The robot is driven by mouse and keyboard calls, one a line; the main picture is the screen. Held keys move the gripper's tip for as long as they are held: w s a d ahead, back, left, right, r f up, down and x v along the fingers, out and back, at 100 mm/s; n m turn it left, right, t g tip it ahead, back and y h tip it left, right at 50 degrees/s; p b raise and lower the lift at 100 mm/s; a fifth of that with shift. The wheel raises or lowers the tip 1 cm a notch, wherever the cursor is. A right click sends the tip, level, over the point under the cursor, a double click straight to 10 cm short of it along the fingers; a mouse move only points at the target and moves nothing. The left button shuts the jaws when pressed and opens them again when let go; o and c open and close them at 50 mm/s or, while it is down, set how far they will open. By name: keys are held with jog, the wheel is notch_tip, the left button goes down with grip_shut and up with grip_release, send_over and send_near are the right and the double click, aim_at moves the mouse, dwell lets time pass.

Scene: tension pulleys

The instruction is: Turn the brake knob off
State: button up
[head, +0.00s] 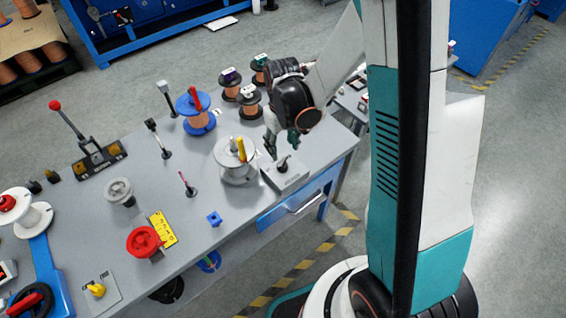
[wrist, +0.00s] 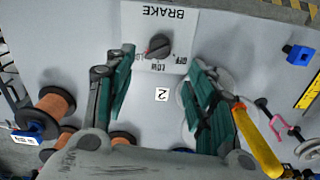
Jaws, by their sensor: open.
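The brake knob (wrist: 158,45) is a small black dial on a light plate (wrist: 185,35) marked BRAKE, which reads upside down in the wrist view. OFF and LOW are printed around it; its exact setting is hard to read. In the head view the knob (head: 284,162) stands on a grey box (head: 288,177) near the table's right end. My gripper (head: 282,147) is above the box, pointing down, open and empty. In the wrist view its two green-padded fingers (wrist: 163,58) are spread to either side of the knob, with no visible contact.
A silver spool with a yellow handle (head: 233,158) stands close left of the box; the handle (wrist: 258,140) is beside my right finger in the wrist view. Copper spools (head: 250,103) stand behind. A blue block (head: 215,218) and yellow plate (head: 162,230) lie left.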

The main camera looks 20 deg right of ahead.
aim_at(282, 163)
notch_tip(282, 163, down, 9)
jog(key=shift+f+b, duration=0.1)
jog(key=shift+b, duration=1.15)
